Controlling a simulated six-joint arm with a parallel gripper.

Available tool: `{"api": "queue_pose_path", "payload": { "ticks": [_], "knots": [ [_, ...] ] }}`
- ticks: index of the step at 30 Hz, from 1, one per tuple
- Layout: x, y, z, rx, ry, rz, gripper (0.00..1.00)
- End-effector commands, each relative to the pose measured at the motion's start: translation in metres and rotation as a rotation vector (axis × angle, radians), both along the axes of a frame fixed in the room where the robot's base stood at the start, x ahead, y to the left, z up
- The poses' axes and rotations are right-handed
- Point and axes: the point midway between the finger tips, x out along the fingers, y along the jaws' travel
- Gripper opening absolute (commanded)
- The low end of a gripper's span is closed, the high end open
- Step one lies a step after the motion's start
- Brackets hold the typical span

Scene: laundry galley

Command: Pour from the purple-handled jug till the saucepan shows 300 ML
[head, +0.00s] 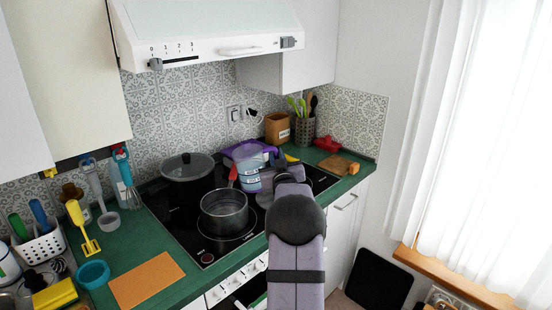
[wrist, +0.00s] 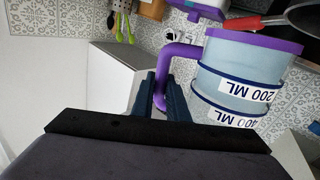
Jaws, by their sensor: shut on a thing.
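The jug (head: 250,179) has a pale blue see-through body and a purple handle (wrist: 180,50). The wrist view, which is upside down, shows the jug (wrist: 238,65) with its 200 ML and 400 ML labels; it looks about upright. My gripper (wrist: 165,97) is shut on the purple handle. The fill level inside the jug cannot be told. The dark saucepan (head: 223,212) with a red handle (head: 233,174) stands on the hob, left of the jug. No volume marking or level in the saucepan can be read.
A lidded black pot (head: 188,178) stands on the hob behind the saucepan. A purple item (head: 246,148) lies behind the jug. A utensil holder (head: 305,131), a brown canister (head: 277,128) and a wooden board (head: 339,164) stand at the right. The range hood (head: 210,40) hangs above.

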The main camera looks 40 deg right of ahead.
Motion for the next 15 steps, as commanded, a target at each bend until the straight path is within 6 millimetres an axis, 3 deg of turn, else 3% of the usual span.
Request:
{"api": "queue_pose_path", "payload": {
  "ticks": [15],
  "knots": [
    [-0.001, -0.002, -0.010, -0.076, 0.026, -0.001, 0.00]
  ]
}}
